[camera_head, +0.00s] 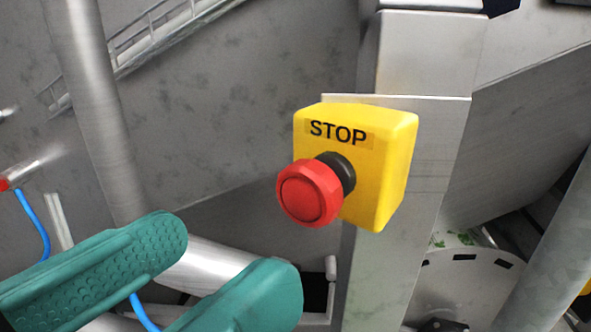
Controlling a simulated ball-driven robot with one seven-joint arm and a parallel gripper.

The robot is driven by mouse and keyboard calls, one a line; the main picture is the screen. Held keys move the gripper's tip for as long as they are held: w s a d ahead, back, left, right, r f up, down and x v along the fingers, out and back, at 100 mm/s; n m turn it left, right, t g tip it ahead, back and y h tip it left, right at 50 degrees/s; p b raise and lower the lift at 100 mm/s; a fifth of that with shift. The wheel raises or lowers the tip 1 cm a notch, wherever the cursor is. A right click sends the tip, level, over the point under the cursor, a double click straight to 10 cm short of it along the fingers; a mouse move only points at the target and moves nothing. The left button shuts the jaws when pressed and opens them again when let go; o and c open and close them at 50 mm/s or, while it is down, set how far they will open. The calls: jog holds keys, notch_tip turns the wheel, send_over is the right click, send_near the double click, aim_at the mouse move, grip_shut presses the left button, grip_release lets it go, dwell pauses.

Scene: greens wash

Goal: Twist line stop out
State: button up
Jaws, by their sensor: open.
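The line stop is a yellow box (383,170) marked "STOP", fixed to a grey metal post. A red mushroom button (310,193) on a black collar (340,171) sticks out of its front. My gripper (238,250) has two green padded fingers, seen at the lower left. The fingers are spread apart with nothing between them. They show below and to the left of the red button, apart from it in the picture. The button and the box face are unobstructed.
The metal post (397,272) rises behind the box. A round grey pipe (97,110) stands at the left. A blue hose (34,225) hangs at the far left. A pale disc-like part (465,285) sits at the lower right. The space in front of the button looks free.

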aim_at(295, 198)
jog(key=p+x, duration=0.1)
jog(key=x, duration=0.6)
jog(key=shift+w+d, duration=0.1)
